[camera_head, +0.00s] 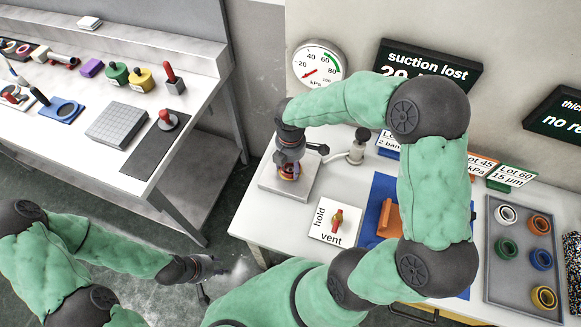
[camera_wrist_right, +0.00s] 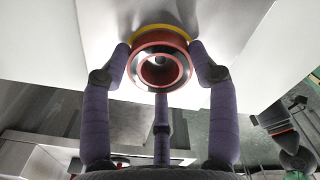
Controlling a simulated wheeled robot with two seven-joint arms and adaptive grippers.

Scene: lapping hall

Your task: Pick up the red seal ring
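The red seal ring (camera_wrist_right: 161,68) faces the right wrist camera, with a silver rim, a dark centre and a yellow band (camera_wrist_right: 158,31) behind it. My right gripper (camera_wrist_right: 160,62) has its fingers around it, the side fingers against its flanks and one finger below; no clear gap shows. In the head view the right gripper (camera_head: 290,158) points down at the ring (camera_head: 289,171), low over a grey plate (camera_head: 272,184); fingers and arm partly hide it. Whether the ring is off the plate cannot be told. My left gripper (camera_head: 203,268) hangs over the floor, away from the tables; its fingers are unclear.
A hold/vent lever (camera_head: 337,220) stands in front of the plate, and a gauge (camera_head: 319,62) is on the wall behind. A blue mat with an orange block (camera_head: 388,216) lies right. A grey tray (camera_head: 500,288) holds several rings. Another bench (camera_head: 60,150) with tools stands left.

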